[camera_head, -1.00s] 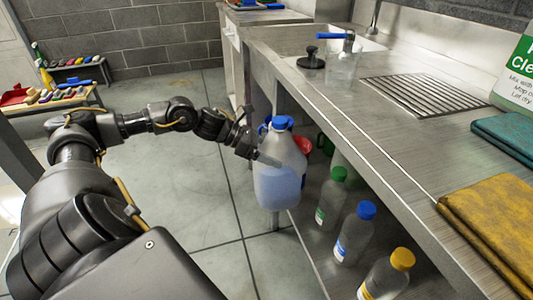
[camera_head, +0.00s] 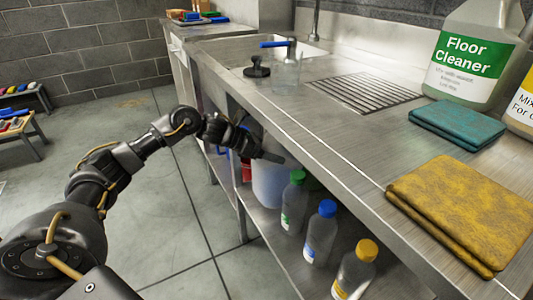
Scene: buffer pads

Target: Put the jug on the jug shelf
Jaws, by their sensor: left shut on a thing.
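The jug (camera_head: 270,186) is a translucent container with bluish liquid. It is at the front of the space under the steel counter, and its top is hidden by my gripper and the counter edge. My left gripper (camera_head: 262,150) is shut on the jug near its top. The low shelf (camera_head: 292,258) under the counter holds bottles; I cannot tell whether the jug touches it. My right gripper is not in view.
Bottles with green (camera_head: 294,200), blue (camera_head: 320,230) and yellow (camera_head: 355,270) caps stand on the low shelf, right of the jug. A red item (camera_head: 246,170) is left of it. The counter (camera_head: 350,150) overhangs the shelf.

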